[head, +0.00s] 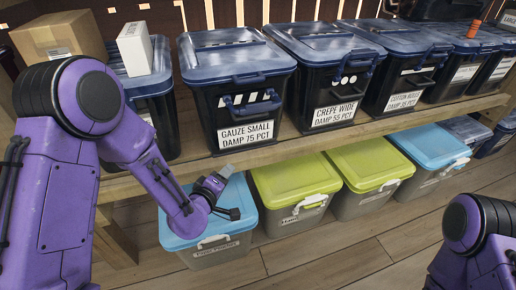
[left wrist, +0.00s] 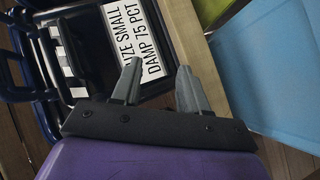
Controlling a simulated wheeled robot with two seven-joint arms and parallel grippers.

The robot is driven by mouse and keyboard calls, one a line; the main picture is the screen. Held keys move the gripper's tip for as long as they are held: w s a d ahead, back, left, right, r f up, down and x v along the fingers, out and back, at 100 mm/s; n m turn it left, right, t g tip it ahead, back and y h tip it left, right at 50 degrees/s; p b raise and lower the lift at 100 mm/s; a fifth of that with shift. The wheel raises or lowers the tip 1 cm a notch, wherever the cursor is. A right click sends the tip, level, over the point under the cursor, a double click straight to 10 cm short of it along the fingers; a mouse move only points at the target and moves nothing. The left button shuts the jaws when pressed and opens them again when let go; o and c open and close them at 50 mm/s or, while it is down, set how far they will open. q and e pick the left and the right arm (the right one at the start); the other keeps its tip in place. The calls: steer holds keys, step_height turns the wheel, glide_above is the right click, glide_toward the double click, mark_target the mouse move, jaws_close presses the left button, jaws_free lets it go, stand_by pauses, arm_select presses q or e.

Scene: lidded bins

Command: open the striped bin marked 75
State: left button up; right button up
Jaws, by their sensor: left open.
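The striped bin (head: 207,105) is black, with a black-and-white striped patch and a white label reading "GAUZE SMALL DAMP 75 PCT". It stands on the wooden shelf with its dark blue lid (head: 235,52) on. A dark blue handle or latch (head: 250,108) is on its front. My left gripper (head: 230,191) is below and in front of this bin, over the lower blue-lidded bin. Its fingers (left wrist: 158,72) are apart and empty. The left wrist view also shows the bin's label (left wrist: 136,45), tilted. My right arm shows at the lower right, but its gripper is out of view.
A dark bin marked 55 (head: 301,104) stands right of the striped one, with several more beyond. A cardboard box (head: 60,40) and a white carton (head: 136,50) are at left. Below are a blue-lidded bin (head: 170,232) and green-lidded bins (head: 292,183). The shelf edge (head: 300,146) runs between.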

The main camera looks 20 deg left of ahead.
mark_target(253, 116)
arm_select(q)
steer(key=w+d+r+n+t+h+b, duration=0.1)
steer(key=w+r+t+h+b, duration=0.15)
steer(key=r, duration=0.25)
steer(key=w+d+r+t+h+b, duration=0.1)
steer(key=w+d+r+t+b, duration=0.15)
steer(key=r, duration=0.25)
steer(key=x, duration=0.6)
steer(key=a+x, duration=0.1)
steer(key=x, duration=0.3)
steer(key=shift+w+f+p, duration=0.1)
steer(key=shift+w+p, duration=0.15)
steer(key=shift+p, duration=0.15)
arm_select(e)
step_height(253, 116, down, 8)
steer(key=shift+r, duration=0.25)
steer(key=shift+s, duration=0.1)
arm_select(q)
steer(key=shift+y, duration=0.25)
jaws_close()
